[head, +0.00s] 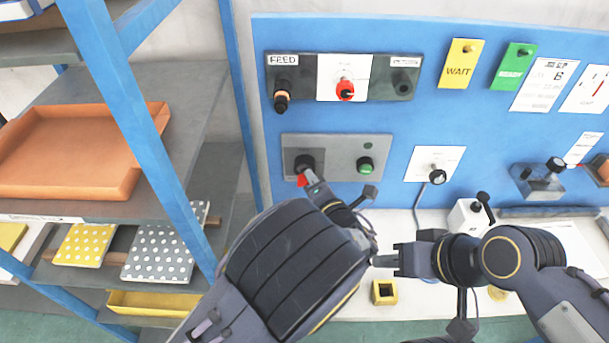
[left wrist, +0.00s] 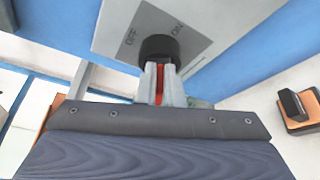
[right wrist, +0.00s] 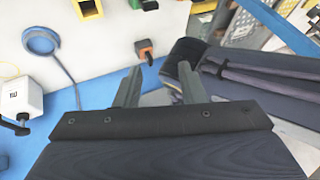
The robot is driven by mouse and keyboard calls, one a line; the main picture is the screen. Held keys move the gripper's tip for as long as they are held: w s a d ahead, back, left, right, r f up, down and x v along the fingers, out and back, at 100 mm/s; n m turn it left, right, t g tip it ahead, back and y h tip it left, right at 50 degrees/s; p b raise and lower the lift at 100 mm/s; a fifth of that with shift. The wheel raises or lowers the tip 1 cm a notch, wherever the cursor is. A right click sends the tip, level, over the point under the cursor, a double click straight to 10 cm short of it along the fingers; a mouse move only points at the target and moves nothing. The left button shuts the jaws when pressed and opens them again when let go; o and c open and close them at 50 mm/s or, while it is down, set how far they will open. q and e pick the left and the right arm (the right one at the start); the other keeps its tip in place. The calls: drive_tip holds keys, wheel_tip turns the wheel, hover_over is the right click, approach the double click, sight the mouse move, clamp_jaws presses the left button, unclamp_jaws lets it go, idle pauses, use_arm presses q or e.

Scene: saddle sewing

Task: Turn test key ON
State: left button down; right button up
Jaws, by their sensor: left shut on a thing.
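The test key is a red key (left wrist: 160,80) in a round black switch (left wrist: 158,48) on a grey panel marked OFF and ON. In the head view the black switch (head: 304,163) is at the left of the panel (head: 335,150), with a bit of the red key (head: 302,180) below it. My left gripper (head: 310,178) is shut on the red key, its fingers on either side of it in the left wrist view (left wrist: 160,85). Which label the key points to I cannot tell. My right gripper (head: 385,260) is open and empty, with its fingers apart in the right wrist view (right wrist: 157,85).
A green button (head: 365,164) sits right of the switch. Above is a panel marked FEED with a red knob (head: 345,89). Yellow WAIT (head: 459,63) and green READY (head: 514,66) cards hang on the blue board. Shelves with an orange tray (head: 75,150) stand at left.

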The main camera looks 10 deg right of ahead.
use_arm(q)
drive_tip(key=m, duration=0.1)
drive_tip(key=m+t, duration=0.1)
drive_tip(key=shift+d+f+m+y, duration=0.15)
drive_tip(key=shift+f+m+y, duration=0.15)
drive_tip(key=m, duration=0.1)
drive_tip(key=m+t, duration=0.1)
drive_tip(key=shift+f+m, duration=0.25)
drive_tip(key=shift+m, duration=0.05)
drive_tip(key=c, duration=1.6)
unclamp_jaws()
drive_tip(key=shift+o, duration=0.2)
drive_tip(key=shift+s+d, duration=0.1)
